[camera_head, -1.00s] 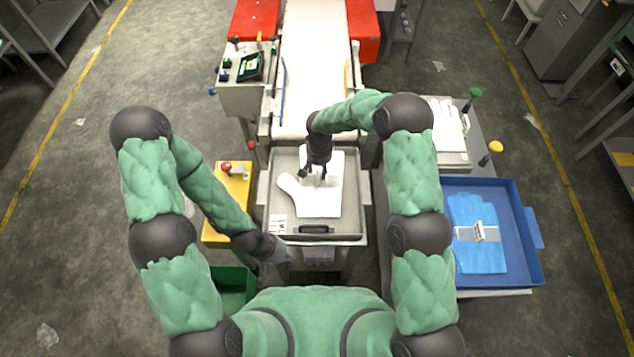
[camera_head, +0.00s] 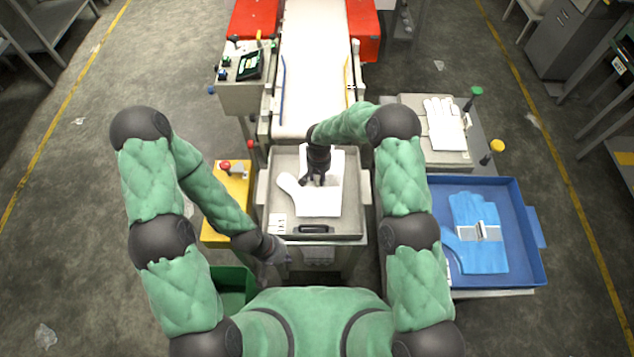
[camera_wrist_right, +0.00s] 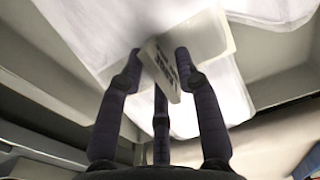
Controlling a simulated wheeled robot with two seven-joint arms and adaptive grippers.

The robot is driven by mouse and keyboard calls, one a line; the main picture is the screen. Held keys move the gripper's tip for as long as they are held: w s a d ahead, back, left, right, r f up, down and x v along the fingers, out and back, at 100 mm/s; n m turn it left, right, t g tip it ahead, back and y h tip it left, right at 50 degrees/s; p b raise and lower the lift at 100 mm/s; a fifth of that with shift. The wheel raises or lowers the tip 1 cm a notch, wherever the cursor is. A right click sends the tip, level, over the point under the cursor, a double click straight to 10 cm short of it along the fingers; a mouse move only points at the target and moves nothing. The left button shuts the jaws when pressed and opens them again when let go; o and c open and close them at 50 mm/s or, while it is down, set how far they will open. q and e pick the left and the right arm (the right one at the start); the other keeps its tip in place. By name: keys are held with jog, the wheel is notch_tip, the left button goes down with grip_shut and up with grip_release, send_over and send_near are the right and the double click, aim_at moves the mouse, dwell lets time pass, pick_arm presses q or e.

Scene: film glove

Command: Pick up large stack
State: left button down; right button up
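A white glove-shaped stack (camera_head: 320,204) lies in the grey tray (camera_head: 357,200) in front of me. In the right wrist view white film sheets (camera_wrist_right: 225,95) show with a printed band (camera_wrist_right: 166,72) across them. My right gripper (camera_head: 317,183) is over the stack, pointing down. In the right wrist view its fingers (camera_wrist_right: 160,65) are spread apart on both sides of the band; whether they touch the stack is unclear. My left gripper (camera_head: 274,254) hangs by the tray's lower left corner, away from the stack; its fingers are too dark and small to read.
A blue bin (camera_head: 522,225) at the right holds a banded blue glove stack (camera_head: 475,215). Another white stack (camera_head: 440,125) lies on the table at the upper right. A yellow stand with a red button (camera_head: 226,167) is left of the tray. A conveyor (camera_head: 313,80) runs behind it.

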grip_shut()
jog(key=shift+r, duration=0.1)
